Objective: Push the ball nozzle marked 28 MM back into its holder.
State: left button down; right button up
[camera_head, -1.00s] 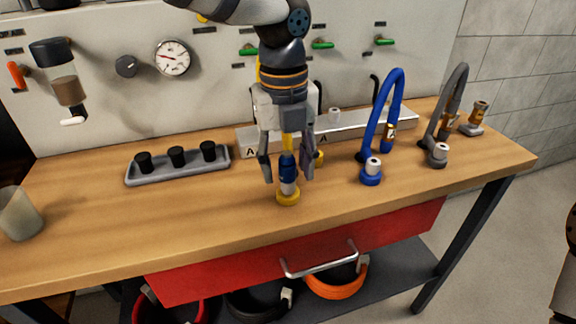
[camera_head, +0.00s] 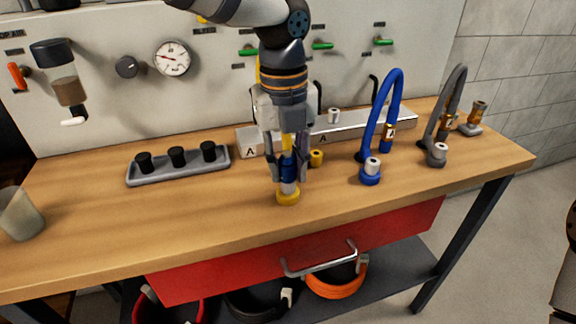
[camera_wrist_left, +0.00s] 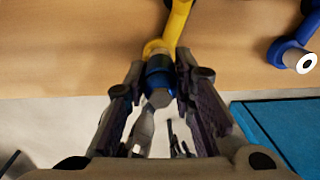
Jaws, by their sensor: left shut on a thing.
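My left gripper (camera_head: 289,178) points down over the middle of the table. Its fingers are shut on a blue-collared piece (camera_head: 289,168), with a pale part below the collar and a yellow ring base (camera_head: 288,197) under it on the table. I cannot read a 28 MM mark on any piece, so I cannot tell which is that nozzle. The fingers hide part of the held piece. My right gripper is not in view.
A blue hose (camera_head: 370,125) and a grey hose (camera_head: 440,115), each with a pale-tipped base, stand to the right. A metal rail (camera_head: 345,130) runs behind. A grey tray (camera_head: 190,173) with black knobs lies left, a cup (camera_head: 20,215) far left. The front table is clear.

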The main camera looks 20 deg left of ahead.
aim_at(287, 155)
pick_arm(q)
jog(key=shift+r, duration=0.1)
jog(key=shift+r, duration=1.4)
jog(key=shift+s+r+p, duration=0.1)
jog(key=shift+r+p, duration=0.3)
jog(key=shift+r, duration=1.1)
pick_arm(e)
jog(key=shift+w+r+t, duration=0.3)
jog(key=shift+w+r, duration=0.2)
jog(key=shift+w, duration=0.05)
